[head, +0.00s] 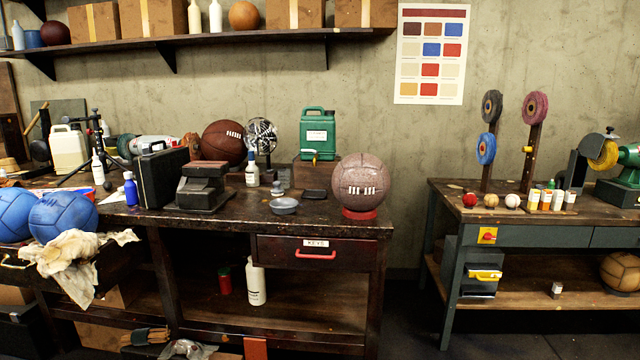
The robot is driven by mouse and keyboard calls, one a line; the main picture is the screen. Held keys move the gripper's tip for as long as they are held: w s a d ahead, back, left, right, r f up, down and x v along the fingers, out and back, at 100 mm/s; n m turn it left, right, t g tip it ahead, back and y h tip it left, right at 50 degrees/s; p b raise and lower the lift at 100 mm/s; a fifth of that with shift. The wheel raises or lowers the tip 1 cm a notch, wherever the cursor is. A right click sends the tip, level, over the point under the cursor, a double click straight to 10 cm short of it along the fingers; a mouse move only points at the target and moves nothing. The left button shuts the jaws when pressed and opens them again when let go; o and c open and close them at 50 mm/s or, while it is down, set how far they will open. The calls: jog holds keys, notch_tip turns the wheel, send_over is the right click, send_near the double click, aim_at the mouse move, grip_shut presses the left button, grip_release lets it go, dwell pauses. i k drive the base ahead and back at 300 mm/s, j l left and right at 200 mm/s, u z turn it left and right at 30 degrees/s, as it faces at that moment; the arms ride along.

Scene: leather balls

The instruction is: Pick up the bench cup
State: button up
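No object is plainly marked as the bench cup, and I cannot tell which one it is. A shallow grey round dish (285,206) sits on the dark workbench (225,222), left of the pinkish-brown laced ball (365,183). That ball rests on a red ring-like base (360,214) near the bench's right end. A small grey lidded piece (277,189) stands just behind the dish. My gripper is not in view.
Blue balls (62,216) and a cloth (78,258) lie at left. A gap separates the right-hand workbench (490,213).

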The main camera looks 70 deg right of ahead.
aim_at(283, 175)
jog(key=z, duration=2.5)
jog(key=k+l+u, duration=0.15)
jog(key=l, duration=0.2)
jog(key=l+u, duration=0.1)
jog(key=l, duration=0.3)
